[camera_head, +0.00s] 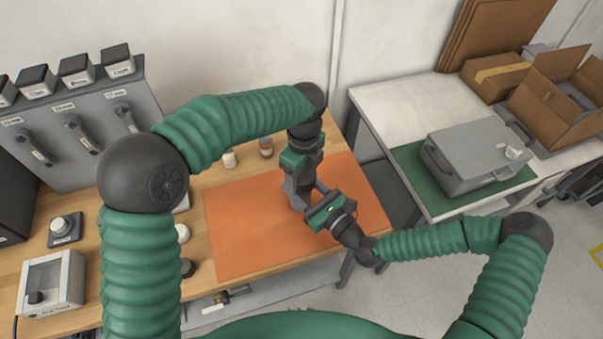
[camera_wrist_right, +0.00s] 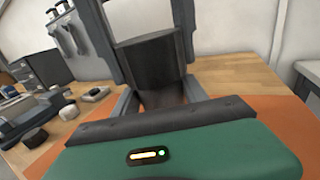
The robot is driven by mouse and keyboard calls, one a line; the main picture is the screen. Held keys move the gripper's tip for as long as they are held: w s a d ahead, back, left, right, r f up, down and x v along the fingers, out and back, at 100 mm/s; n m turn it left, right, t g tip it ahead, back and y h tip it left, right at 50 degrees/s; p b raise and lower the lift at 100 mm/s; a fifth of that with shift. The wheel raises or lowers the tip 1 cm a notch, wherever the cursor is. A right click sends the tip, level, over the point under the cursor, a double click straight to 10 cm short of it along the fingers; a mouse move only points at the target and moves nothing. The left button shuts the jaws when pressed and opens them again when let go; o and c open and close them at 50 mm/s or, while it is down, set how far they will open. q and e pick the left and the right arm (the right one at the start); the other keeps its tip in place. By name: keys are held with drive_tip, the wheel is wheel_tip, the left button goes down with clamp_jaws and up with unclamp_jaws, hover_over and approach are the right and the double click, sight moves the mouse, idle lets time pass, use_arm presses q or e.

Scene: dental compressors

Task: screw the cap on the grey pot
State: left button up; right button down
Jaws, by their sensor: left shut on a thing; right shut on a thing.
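The grey pot (camera_wrist_right: 152,70) is a dark grey cylinder in the right wrist view, upright above the orange mat (camera_head: 238,230). My right gripper (camera_head: 309,200) reaches in from the right and is shut on the pot, one finger on each side. My left gripper (camera_head: 299,200) points down from above at the same spot and is shut. Its fingers also show at the top of the right wrist view (camera_wrist_right: 148,22). The cap is not clearly visible; it seems to be between the left fingers. In the head view the grippers hide pot and cap.
A grey panel with handles (camera_head: 80,125) stands at the back left. A grey case (camera_head: 468,158) sits on the right-hand table. The mat's front left is clear.

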use_arm(q)
drive_tip(key=m, duration=0.4)
drive_tip(key=shift+w+m, duration=0.1)
drive_tip(key=shift+m, duration=0.3)
use_arm(e)
drive_tip(key=shift+s+a, duration=0.15)
use_arm(q)
drive_tip(key=o, duration=1.4)
drive_tip(key=shift+r, duration=0.1)
use_arm(e)
drive_tip(key=c, duration=0.5)
unclamp_jaws()
use_arm(q)
wheel_tip(320, 180, up, 12)
drive_tip(key=shift+s+d, duration=0.2)
drive_tip(key=shift+d, duration=0.05)
drive_tip(key=shift+f, duration=0.2)
